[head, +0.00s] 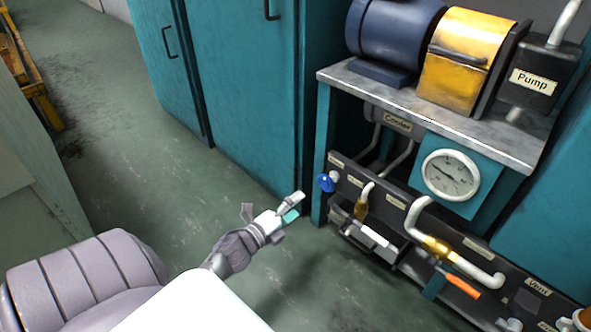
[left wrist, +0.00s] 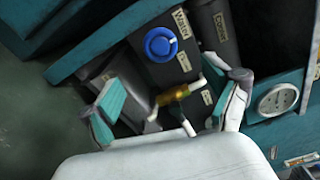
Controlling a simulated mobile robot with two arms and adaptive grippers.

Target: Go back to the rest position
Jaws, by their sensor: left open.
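My left gripper (head: 291,204) is in the lower middle of the head view, over the floor to the left of the hydraulic unit. Its fingers also show in the left wrist view (left wrist: 172,108), spread apart with nothing between them. The blue knob (head: 326,182) is just right of the gripper in the head view, apart from it. The blue knob also shows in the left wrist view (left wrist: 160,44), beyond the fingertips, beside a "Water" label. My right gripper is in neither view.
The hydraulic unit carries a dark blue motor (head: 392,38), a yellow box (head: 464,60), a pump (head: 538,80) and a gauge (head: 451,175). An orange-handled valve (head: 460,286) sticks out at its front. Teal cabinets (head: 242,90) stand behind.

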